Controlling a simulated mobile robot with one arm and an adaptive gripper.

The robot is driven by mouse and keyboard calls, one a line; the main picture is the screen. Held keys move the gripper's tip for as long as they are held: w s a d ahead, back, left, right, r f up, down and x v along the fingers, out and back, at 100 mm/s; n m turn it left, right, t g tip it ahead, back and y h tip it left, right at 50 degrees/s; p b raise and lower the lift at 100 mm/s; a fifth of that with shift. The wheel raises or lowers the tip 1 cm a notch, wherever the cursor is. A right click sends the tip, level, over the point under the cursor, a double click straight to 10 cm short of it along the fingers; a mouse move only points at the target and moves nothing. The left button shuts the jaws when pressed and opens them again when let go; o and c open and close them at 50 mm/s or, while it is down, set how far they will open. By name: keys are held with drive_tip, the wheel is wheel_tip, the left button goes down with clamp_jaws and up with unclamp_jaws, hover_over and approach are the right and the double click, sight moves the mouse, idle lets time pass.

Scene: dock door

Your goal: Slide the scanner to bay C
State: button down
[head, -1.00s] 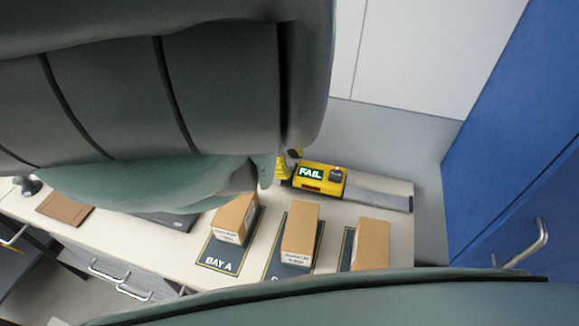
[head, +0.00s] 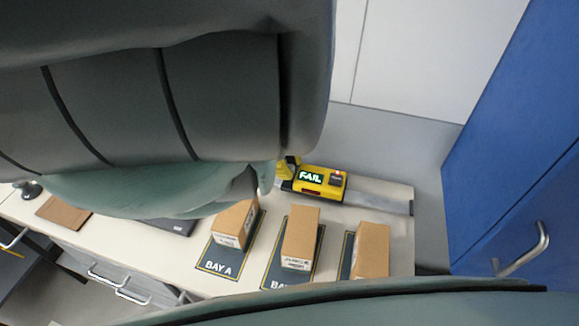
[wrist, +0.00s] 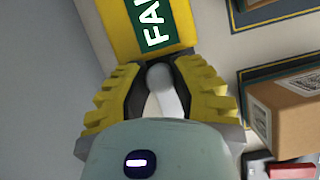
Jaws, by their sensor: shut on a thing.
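The yellow scanner (head: 320,181) sits on a grey rail (head: 380,201) along the back of the bench, and its screen reads FAIL. It also shows at the top of the wrist view (wrist: 150,28). My gripper (head: 286,170) is at its left end, mostly hidden by my arm in the head view. In the wrist view, its yellow fingers (wrist: 160,85) are shut on a pale rounded handle (wrist: 166,102) beside the scanner. The BAY A mat (head: 216,262) and BAY B mat (head: 278,279) lie in front. A third mat (head: 346,268) is on the right, its label hidden.
Cardboard boxes stand on the BAY A mat (head: 234,222), the BAY B mat (head: 300,238) and the third mat (head: 371,250). The rail is clear right of the scanner. A blue cabinet (head: 520,170) stands at the right. A brown pad (head: 64,211) lies at the bench's left.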

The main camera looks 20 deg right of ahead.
sight(310, 175)
drive_tip(key=shift+d, duration=0.1)
idle(0.3)
drive_tip(key=shift+s+d+p, duration=0.35)
drive_tip(key=shift+s+d, duration=0.35)
drive_tip(key=shift+d, duration=0.3)
drive_tip(key=shift+s+d+p, duration=0.35)
drive_tip(key=shift+s+d, duration=0.35)
drive_tip(key=shift+d, duration=0.25)
drive_tip(key=s+d, duration=0.2)
drive_tip(key=d, duration=0.1)
drive_tip(key=s+d+b, duration=0.1)
drive_tip(key=s+d, duration=0.1)
drive_tip(key=d, duration=0.1)
drive_tip(key=s+d, duration=0.2)
drive_tip(key=d, duration=0.1)
drive_tip(key=shift+s+d, duration=0.15)
drive_tip(key=shift+d, duration=0.05)
drive_tip(key=c, duration=1.1)
unclamp_jaws()
drive_tip(key=shift+s+d, duration=0.15)
drive_tip(key=shift+d, duration=0.05)
drive_tip(key=o, duration=0.3)
drive_tip(key=shift+a, duration=0.1)
drive_tip(key=shift+o, duration=0.2)
drive_tip(key=shift+r, duration=0.1)
drive_tip(key=v, duration=1.2)
